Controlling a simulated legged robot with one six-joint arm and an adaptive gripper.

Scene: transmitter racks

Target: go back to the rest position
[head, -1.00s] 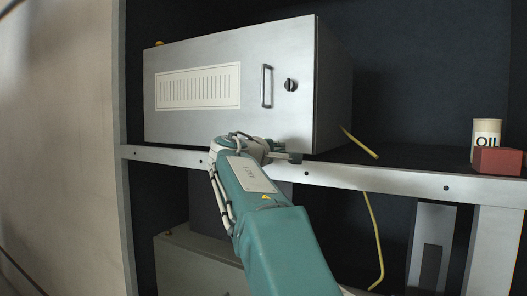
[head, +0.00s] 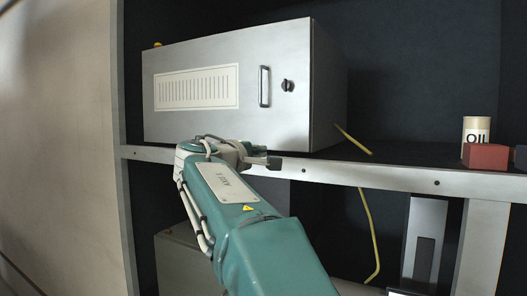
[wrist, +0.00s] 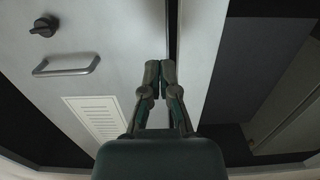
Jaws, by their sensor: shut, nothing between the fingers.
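My gripper (head: 268,162) is shut and empty. It hangs in front of the lower edge of the grey metal cabinet (head: 205,118), near the shelf edge. In the wrist view the two dark fingertips (wrist: 159,70) meet in front of the pale cabinet face (wrist: 110,25). I cannot tell whether they touch anything. The cabinet door looks closed, with a bar handle (head: 264,86) and a dark knob (head: 287,86). The handle (wrist: 66,65) and knob (wrist: 43,26) also show in the wrist view.
The rack shelf edge (head: 350,180) runs below the cabinet. A yellow cable (head: 372,235) hangs past it at the right. An oil can (head: 476,131) and a red box (head: 485,156) stand on the shelf. A lower grey box (head: 185,262) is partly hidden by my arm.

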